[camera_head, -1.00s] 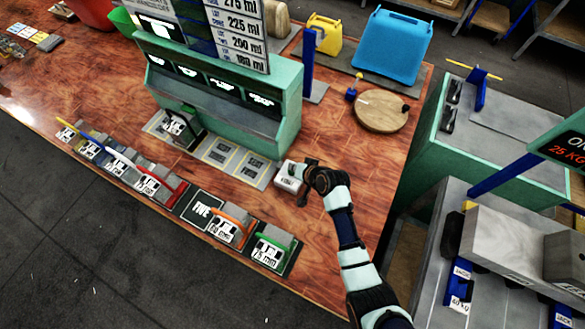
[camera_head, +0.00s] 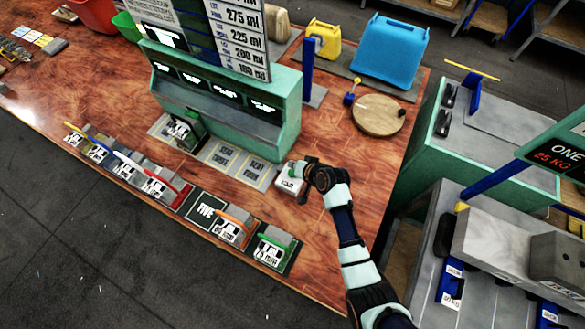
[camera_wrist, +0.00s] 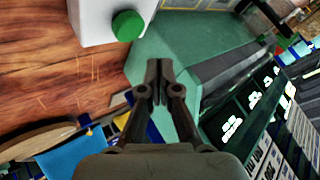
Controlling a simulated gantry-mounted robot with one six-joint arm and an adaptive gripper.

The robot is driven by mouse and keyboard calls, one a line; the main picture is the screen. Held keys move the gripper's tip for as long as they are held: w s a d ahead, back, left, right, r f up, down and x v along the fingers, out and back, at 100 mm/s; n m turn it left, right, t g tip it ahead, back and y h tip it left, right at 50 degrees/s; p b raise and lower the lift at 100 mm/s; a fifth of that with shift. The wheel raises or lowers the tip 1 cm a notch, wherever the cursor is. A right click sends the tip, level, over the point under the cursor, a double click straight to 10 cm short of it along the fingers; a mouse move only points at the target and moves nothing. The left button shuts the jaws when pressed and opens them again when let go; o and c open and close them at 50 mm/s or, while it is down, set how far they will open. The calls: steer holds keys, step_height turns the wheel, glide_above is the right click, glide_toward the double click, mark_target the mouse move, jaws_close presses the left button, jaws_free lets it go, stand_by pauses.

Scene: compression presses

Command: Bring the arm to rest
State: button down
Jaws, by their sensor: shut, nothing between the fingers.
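My gripper (camera_head: 306,178) is over the wooden table, beside a small white box (camera_head: 290,180) at the right end of the green machine. In the wrist view my gripper's fingers (camera_wrist: 158,92) are together with nothing between them. The white box (camera_wrist: 92,22) with a round green button (camera_wrist: 127,25) shows just past the fingertips there, apart from them. My arm reaches in from the lower right of the head view.
The green machine (camera_head: 225,110) with dark displays stands left of my gripper. Several labelled blocks with coloured handles (camera_head: 270,250) line the table's front edge. A round wooden board (camera_head: 379,115) and a blue canister (camera_head: 390,47) are behind. Bare table lies below my gripper.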

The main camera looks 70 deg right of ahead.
step_height(320, 180, up, 3)
steer(key=shift+r+p, duration=0.2)
steer(key=shift+p, duration=0.95)
steer(key=shift+f, duration=0.15)
steer(key=w+a+r+n+t+y, duration=0.1)
steer(key=w+a+r+n+t, duration=0.1)
steer(key=w+a+r+n, duration=0.7)
steer(key=w+a+r+n+t+y, duration=0.1)
steer(key=w+a+r, duration=0.3)
steer(key=a+r, duration=1)
steer(key=s+a+r+n+t+y+p, duration=0.1)
steer(key=s+a+r+n, duration=0.15)
steer(key=a+r, duration=0.45)
steer(key=s+a+r+n+t+y+p, duration=0.1)
steer(key=s+a+r+n+y, duration=0.15)
steer(key=a, duration=0.85)
step_height(320, 180, up, 12)
steer(key=p, duration=1.1)
steer(key=shift+w+d+f+h, duration=0.2)
steer(key=shift+w+f+h, duration=0.1)
steer(key=shift+h, duration=0.15)
